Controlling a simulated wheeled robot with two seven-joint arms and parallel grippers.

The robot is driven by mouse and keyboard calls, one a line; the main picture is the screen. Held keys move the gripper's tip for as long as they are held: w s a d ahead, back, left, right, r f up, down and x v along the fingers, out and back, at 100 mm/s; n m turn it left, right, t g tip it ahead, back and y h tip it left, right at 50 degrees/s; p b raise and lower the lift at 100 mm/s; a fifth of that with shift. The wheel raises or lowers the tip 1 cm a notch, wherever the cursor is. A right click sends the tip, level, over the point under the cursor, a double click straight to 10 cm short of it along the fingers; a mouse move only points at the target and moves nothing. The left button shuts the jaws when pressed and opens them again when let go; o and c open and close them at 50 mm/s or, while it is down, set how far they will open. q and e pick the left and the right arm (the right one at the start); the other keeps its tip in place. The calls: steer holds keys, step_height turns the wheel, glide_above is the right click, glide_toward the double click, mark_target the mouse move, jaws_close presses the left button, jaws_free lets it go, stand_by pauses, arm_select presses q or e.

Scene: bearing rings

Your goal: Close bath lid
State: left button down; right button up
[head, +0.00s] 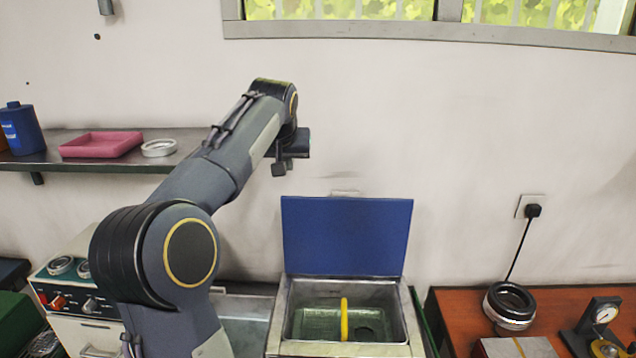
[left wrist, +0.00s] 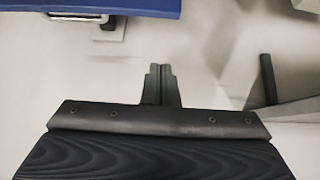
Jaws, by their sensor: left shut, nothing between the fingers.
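The bath (head: 281,318) is a metal tank at the lower middle of the head view. Its blue lid (head: 346,235) stands open, upright at the back of the tank against the wall. A yellow upright piece (head: 344,319) shows inside the tank. My left gripper (head: 279,168) is above and left of the lid, near the wall and apart from the lid. In the left wrist view the left gripper (left wrist: 160,85) is shut with nothing between its fingers. The blue lid's edge (left wrist: 90,6) shows at the top left there. My right gripper is not in view.
A wall shelf (head: 60,160) at left holds a pink tray (head: 101,145), a metal ring (head: 159,148) and a blue bottle (head: 21,129). An orange bench (head: 455,315) at right carries a dark bearing ring (head: 509,303) and a dial gauge (head: 601,320). A control box (head: 75,295) stands at lower left.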

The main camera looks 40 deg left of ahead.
arm_select(q)
steer(key=f+p, duration=0.1)
steer(key=f, duration=0.1)
steer(key=w+a+f+p, duration=0.1)
steer(key=f, duration=0.2)
steer(key=f+p, duration=0.1)
steer(key=f, duration=0.1)
steer(key=shift+w+a+f, duration=0.25)
steer(key=shift+f, duration=0.1)
